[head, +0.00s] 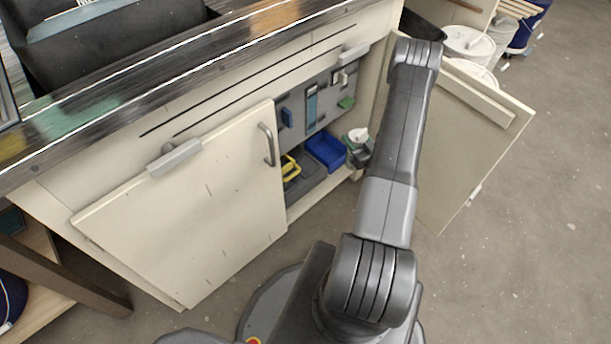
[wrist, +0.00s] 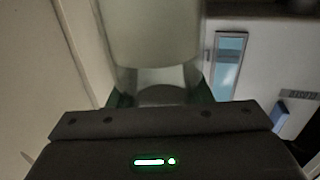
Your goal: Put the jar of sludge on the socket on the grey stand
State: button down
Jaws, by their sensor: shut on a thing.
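My gripper (head: 354,147) is inside the open cabinet, at the right end of its opening. It is shut on a pale jar (head: 359,134), which shows as a small white top in the head view. In the wrist view the jar (wrist: 155,40) is large and blurred, with a whitish upper part and a clearer lower part. Green finger parts of my gripper (wrist: 160,98) show on both sides of it. The jar looks roughly upright. I cannot make out the grey stand or its socket for certain in either view.
A blue bin (head: 326,151) and a yellow-handled item (head: 291,168) lie inside, left of my gripper. A grey back panel (head: 300,118) holds small tools. The cabinet's side wall is close.

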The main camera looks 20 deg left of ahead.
jog(key=s+a+f+n+g+y+b, duration=0.1)
jog(key=s+a+f+n+g+b, duration=0.15)
jog(key=f, duration=0.35)
jog(key=s+a+f+n+g+y+b, duration=0.1)
jog(key=s+f+g+y+b, duration=0.1)
jog(key=f+b, duration=0.25)
jog(key=f+b+x, duration=0.2)
jog(key=x, duration=0.7)
jog(key=f+b+x, duration=0.2)
jog(key=b+x, duration=0.1)
jog(key=x, duration=0.6)
jog(key=shift+w+b, duration=0.3)
jog(key=shift+f, duration=0.15)
jog(key=c, duration=0.7)
grip_release()
